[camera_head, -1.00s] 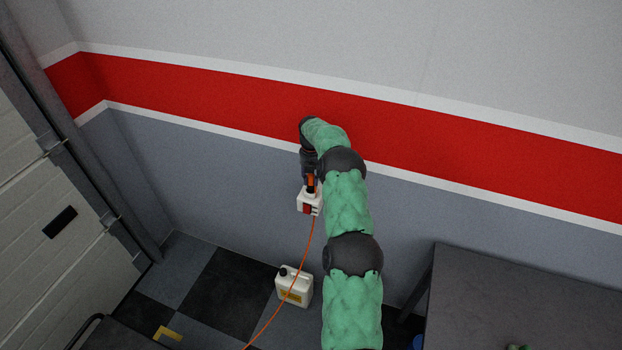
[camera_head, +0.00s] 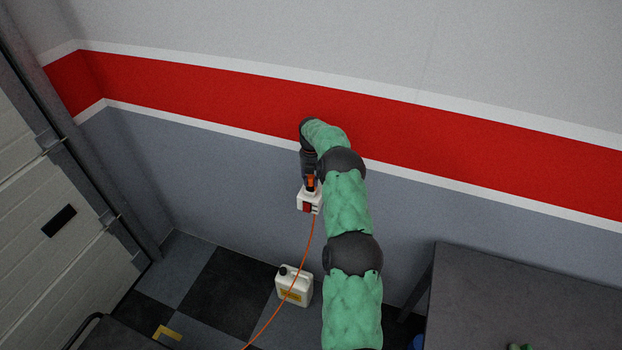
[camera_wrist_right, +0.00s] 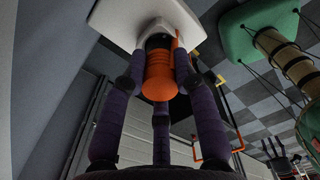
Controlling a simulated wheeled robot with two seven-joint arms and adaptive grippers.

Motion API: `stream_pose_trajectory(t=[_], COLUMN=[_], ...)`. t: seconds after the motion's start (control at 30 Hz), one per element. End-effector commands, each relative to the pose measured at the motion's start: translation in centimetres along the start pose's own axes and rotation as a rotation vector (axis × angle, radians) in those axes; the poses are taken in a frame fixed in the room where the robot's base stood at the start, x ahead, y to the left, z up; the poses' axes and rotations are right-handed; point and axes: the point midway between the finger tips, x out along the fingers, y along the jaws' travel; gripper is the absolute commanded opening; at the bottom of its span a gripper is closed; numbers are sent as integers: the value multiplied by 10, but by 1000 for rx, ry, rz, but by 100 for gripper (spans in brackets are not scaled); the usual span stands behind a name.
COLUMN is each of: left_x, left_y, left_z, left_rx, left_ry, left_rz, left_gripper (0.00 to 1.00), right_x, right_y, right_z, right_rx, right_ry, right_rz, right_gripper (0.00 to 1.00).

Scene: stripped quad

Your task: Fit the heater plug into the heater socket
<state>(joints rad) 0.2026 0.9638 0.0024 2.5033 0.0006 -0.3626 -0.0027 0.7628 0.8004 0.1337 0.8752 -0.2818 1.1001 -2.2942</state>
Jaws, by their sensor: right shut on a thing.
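The heater socket is on a white box (camera_head: 308,197) with a dark red patch on its front, against the grey lower wall. It fills the top of the right wrist view as a pale block (camera_wrist_right: 125,18). My right gripper (camera_head: 309,172) is above the box, its dark purple fingers shut on the orange heater plug (camera_wrist_right: 159,78). The plug's black nose points at the box and appears to meet its face. How deep it sits is hidden. The plug also shows as a small orange piece (camera_head: 311,183) in the head view.
An orange cord (camera_head: 303,262) runs from the box down to the floor. A white canister (camera_head: 294,287) stands below on the checkered floor. A dark table (camera_head: 520,300) is at lower right. A roller door (camera_head: 50,220) is at left.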

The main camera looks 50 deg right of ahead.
Motion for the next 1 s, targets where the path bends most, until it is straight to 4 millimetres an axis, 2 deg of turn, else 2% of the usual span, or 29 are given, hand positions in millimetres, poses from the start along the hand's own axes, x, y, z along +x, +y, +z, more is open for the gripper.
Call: stream_pose_trajectory(t=[0.97, 1.0], left_x=[13, 13], left_y=[-5, -5], left_z=[0, 0], left_rx=[0, 0], left_ry=[0, 0], left_rz=[0, 0], left_gripper=[59, 59], right_x=[22, 22], right_y=[0, 0], right_z=[0, 0], right_rx=[0, 0], right_ry=[0, 0], right_rz=[0, 0], right_gripper=[0, 32])
